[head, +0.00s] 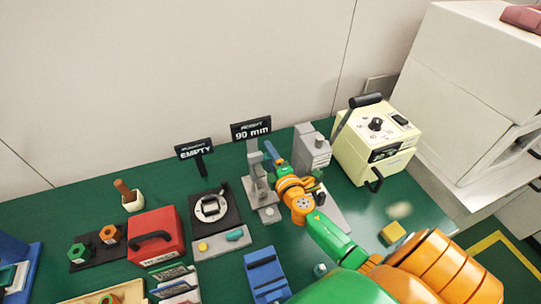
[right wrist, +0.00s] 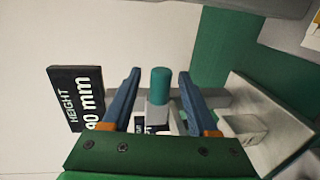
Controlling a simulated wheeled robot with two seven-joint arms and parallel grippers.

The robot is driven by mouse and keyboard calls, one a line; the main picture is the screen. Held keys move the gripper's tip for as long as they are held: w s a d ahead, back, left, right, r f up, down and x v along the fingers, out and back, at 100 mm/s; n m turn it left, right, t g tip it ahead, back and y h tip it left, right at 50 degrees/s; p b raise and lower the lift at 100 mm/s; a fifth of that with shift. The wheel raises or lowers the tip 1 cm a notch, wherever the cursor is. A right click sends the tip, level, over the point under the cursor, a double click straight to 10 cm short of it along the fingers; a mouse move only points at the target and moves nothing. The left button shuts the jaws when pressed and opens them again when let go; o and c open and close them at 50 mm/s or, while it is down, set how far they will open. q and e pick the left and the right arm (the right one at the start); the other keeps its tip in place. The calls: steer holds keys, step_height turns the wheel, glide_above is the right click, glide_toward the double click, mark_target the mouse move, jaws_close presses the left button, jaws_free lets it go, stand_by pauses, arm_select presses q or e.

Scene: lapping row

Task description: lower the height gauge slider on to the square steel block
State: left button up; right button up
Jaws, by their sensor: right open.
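The grey height gauge (head: 253,160) stands upright at the back of the bench, on a pale base. Its slider has a round teal knob (right wrist: 160,86) on a grey arm. My right gripper (head: 273,158) is at the gauge's upright from the right. In the right wrist view its two blue fingers (right wrist: 160,76) are open, one on each side of the knob, with gaps showing. A pale steel block (right wrist: 244,130) shows right of the fingers in that view, apart from the knob. In the head view my gripper partly hides the slider. My left gripper is out of view.
The height display (head: 251,130) reads 90 mm. A grey stepped device (head: 313,150) and a cream control box (head: 376,143) stand right of the gauge. A black plate with a round dial (head: 211,207) and a red case (head: 155,235) lie left. A blue holder (head: 265,275) is in front.

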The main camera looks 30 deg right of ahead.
jaws_close()
steer(key=shift+f, duration=0.1)
stand_by(1.2)
